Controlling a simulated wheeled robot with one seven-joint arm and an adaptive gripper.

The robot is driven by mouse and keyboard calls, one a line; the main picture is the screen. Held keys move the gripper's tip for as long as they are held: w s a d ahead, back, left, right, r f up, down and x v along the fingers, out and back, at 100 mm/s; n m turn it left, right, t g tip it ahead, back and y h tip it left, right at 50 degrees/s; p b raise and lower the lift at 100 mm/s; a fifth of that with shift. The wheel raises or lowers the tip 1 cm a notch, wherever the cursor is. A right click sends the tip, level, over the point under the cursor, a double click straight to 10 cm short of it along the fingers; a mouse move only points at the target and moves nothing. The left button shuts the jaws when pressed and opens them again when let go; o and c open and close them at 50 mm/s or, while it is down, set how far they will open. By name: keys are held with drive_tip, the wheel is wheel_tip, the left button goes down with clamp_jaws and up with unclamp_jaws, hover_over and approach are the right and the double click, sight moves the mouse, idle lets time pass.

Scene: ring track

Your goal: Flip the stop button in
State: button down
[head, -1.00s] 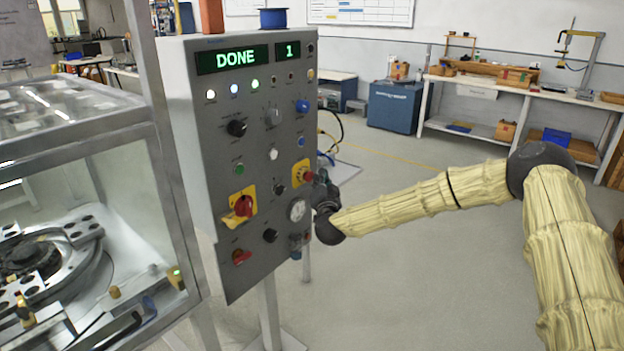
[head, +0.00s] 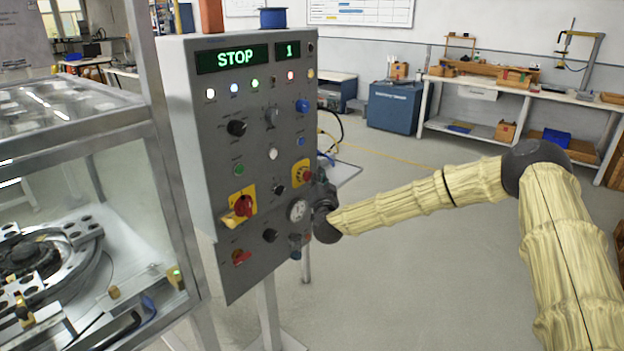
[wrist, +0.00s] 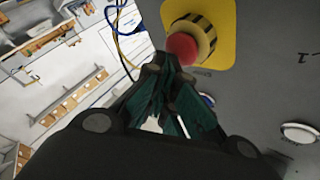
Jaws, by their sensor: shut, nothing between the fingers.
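The stop button is a red mushroom head (head: 307,174) on a yellow plate, at the right edge of the grey control panel (head: 215,150). In the wrist view the red button (wrist: 182,48) sits in a yellow and black collar on its yellow plate (wrist: 222,30). My gripper (wrist: 172,66) is shut and empty, its fingertips at the lower edge of the red head, touching it or very close. In the head view my gripper (head: 318,182) is dark and partly hidden beside the panel's right edge. The panel display (head: 234,58) reads STOP, and a red lamp (head: 290,75) is lit.
A glass-walled machine (head: 60,190) stands at the left. Floor to the right is free; a workbench (head: 540,105) is at the back.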

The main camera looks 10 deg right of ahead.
drive_tip(key=shift+s+d, duration=0.1)
idle(0.3)
drive_tip(key=shift+s+d, duration=0.5)
drive_tip(key=shift+s, duration=0.1)
drive_tip(key=s+d, duration=0.1)
drive_tip(key=s, duration=0.1)
drive_tip(key=s+d, duration=0.2)
drive_tip(key=shift+p, duration=0.3)
idle(0.4)
